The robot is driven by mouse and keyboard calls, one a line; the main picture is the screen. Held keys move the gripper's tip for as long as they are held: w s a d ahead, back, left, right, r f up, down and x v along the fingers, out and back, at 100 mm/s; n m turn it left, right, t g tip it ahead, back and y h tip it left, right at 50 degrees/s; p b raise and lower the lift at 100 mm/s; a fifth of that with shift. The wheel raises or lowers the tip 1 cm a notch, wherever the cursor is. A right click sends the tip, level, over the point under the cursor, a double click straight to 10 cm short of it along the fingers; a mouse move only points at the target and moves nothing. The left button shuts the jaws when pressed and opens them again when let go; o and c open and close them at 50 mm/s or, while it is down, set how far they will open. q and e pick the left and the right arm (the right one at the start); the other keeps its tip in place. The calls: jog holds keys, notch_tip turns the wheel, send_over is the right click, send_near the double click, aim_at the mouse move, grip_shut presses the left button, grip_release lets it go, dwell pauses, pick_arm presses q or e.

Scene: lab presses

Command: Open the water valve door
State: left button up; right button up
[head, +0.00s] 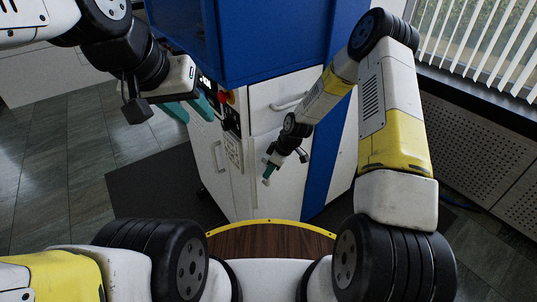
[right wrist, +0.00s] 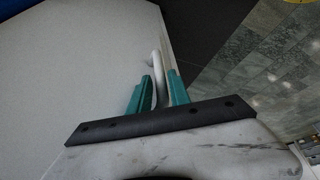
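A cabinet with a blue top and white lower doors stands in front of me. A white door (head: 270,135) faces me, with a bar handle (head: 290,102) near its top. In the right wrist view a white handle (right wrist: 156,68) stands out from a white panel (right wrist: 90,70) near its edge. My right gripper (head: 267,175) is low in front of the white door; its teal fingers (right wrist: 160,88) are apart, with the handle between or just beyond them. Contact cannot be told. My left gripper (head: 188,110) is open by the control panel, apparently empty. No label marks the water valve door.
Another white side door with a handle (head: 217,158) is on the cabinet's left face. A control panel (head: 229,115) with red and yellow parts is at the corner. A dark mat (head: 150,185) lies on the tiled floor. A perforated radiator cover (head: 480,140) and window blinds are at right.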

jog(key=shift+a+f, duration=0.25)
jog(key=shift+f, duration=0.3)
jog(key=shift+c, duration=0.2)
grip_shut()
dwell(0.9)
